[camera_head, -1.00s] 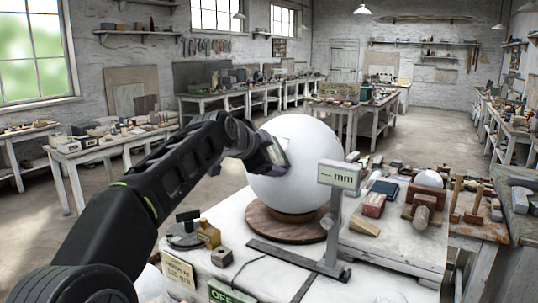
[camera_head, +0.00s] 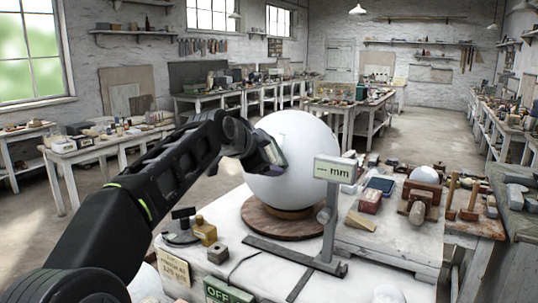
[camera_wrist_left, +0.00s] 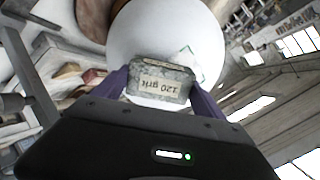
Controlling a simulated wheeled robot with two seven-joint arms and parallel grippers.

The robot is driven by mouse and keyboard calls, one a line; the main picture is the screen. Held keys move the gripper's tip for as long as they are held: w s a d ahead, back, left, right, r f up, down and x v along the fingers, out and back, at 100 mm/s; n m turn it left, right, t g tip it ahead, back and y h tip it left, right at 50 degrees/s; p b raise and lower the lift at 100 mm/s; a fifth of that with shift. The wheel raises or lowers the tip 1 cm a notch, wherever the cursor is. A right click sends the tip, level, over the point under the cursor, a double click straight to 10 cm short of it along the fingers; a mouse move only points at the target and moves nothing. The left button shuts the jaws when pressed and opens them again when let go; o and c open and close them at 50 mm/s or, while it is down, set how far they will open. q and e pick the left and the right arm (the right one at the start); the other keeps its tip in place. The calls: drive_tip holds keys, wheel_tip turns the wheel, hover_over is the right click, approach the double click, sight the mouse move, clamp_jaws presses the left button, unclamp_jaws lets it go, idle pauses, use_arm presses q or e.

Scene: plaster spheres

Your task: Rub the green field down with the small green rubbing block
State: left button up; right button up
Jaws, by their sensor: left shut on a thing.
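A large white plaster sphere (camera_head: 298,170) rests on a round brown base on the bench. My left gripper (camera_head: 270,153) is at the sphere's upper left side. In the left wrist view its purple fingers are shut on a small greyish block (camera_wrist_left: 160,80) with an upside-down "120 grit" label. The block lies against or very close to the sphere; I cannot tell if it touches. A thin green edge of the green field (camera_wrist_left: 188,50) shows just beyond the block on the sphere; the rest is hidden by the block. My right gripper is out of view.
A gauge post with a "mm" display (camera_head: 335,170) stands right of the sphere, close to it. Tools and blocks crowd the board at right.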

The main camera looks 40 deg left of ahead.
use_arm(q)
drive_tip(key=shift+w+a+r, duration=0.15)
drive_tip(key=shift+a+r, duration=0.3)
drive_tip(key=shift+w+a+r+p, duration=0.15)
drive_tip(key=shift+a+r+p, duration=0.25)
drive_tip(key=shift+r+p, duration=0.3)
drive_tip(key=shift+a+r, duration=0.1)
drive_tip(key=shift+a, duration=0.25)
